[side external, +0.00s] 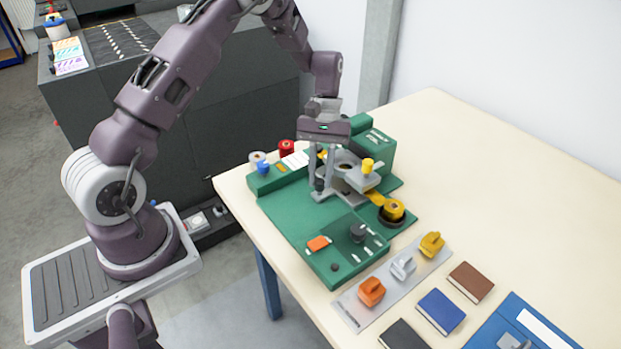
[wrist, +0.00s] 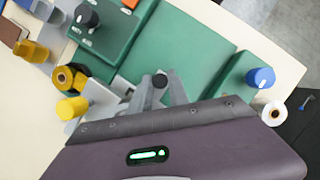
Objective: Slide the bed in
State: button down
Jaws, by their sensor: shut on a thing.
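A green machine (side external: 379,144) stands on the table with a flat green base (side external: 288,211). My gripper (side external: 320,192) points down over the base, in front of the machine's raised part. The knob appears to be the bed's handle; the bed itself is mostly hidden by my gripper. A grey plate (side external: 357,180) with a yellow knob (side external: 367,165) lies just right of the fingers.
A control box with a black dial (side external: 358,232) and an orange switch (side external: 318,243) is at the front of the base. A yellow roll (side external: 393,210) is at its right. A blue knob (side external: 263,167) is at the left. Colored handled stamps (side external: 403,267) and small books (side external: 441,311) lie in front.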

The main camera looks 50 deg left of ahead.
jog(key=shift+w, duration=0.3)
jog(key=c, duration=1.3)
grip_release()
jog(key=shift+o, duration=0.2)
jog(key=v, duration=0.7)
jog(key=shift+s, duration=0.15)
jog(key=shift+r, duration=0.1)
jog(key=s+d+r+m+t+y, duration=0.1)
jog(key=s+d+r+m+t, duration=0.15)
jog(key=s+r, duration=0.45)
jog(key=s+d+r+m+t+y, duration=0.15)
jog(key=s+d+r, duration=0.25)
jog(key=r, duration=0.6)
jog(key=s+d+m+t, duration=0.2)
jog(key=s+m+t, duration=0.3)
jog(key=s, duration=1)
jog(key=shift+d+r+y, duration=0.2)
jog(key=shift+y, duration=0.15)
